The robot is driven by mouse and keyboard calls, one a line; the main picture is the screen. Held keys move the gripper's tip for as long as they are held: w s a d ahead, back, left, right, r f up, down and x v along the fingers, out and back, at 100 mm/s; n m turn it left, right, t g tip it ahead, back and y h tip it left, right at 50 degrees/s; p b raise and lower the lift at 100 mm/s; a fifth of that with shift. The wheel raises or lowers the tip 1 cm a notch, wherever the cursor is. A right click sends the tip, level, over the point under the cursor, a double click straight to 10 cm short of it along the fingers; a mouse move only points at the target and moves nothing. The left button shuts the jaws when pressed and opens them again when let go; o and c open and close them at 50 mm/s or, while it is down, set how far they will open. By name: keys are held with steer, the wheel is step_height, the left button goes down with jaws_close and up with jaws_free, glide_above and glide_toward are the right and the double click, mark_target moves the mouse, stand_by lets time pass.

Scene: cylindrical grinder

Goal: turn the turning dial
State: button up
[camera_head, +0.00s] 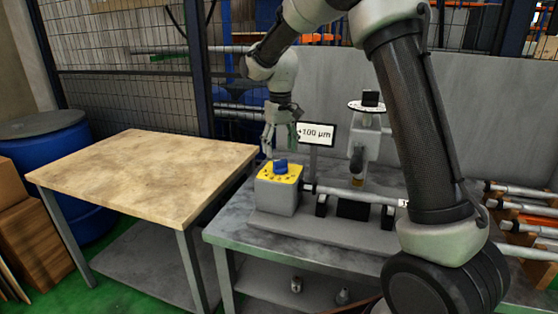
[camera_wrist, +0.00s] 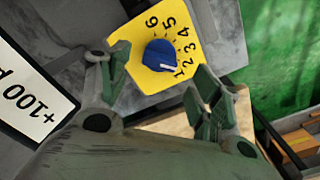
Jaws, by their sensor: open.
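The turning dial (camera_head: 280,165) is a blue knob on the yellow top plate (camera_head: 268,176) of a grey box on the machine. In the wrist view the blue dial (camera_wrist: 161,56) sits on the yellow plate (camera_wrist: 191,29), which is printed with the numbers 1 to 6. Its white mark points toward the 1. My gripper (camera_head: 280,151) is above the dial and points down. In the wrist view its two green-grey fingers (camera_wrist: 160,80) are spread, one to each side of the dial in the picture. No contact with the dial shows.
A "+100 µm" sign (camera_head: 316,134) stands right behind the dial box. A horizontal shaft (camera_head: 345,192) runs right from the box, below an upright grinder part (camera_head: 366,145). A wooden-topped table (camera_head: 150,172) at the left is bare. Several rods (camera_head: 520,205) lie at the right.

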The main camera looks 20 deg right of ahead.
mark_target(281, 160)
step_height(281, 160, down, 6)
steer(key=shift+r, duration=0.25)
steer(key=c, duration=1)
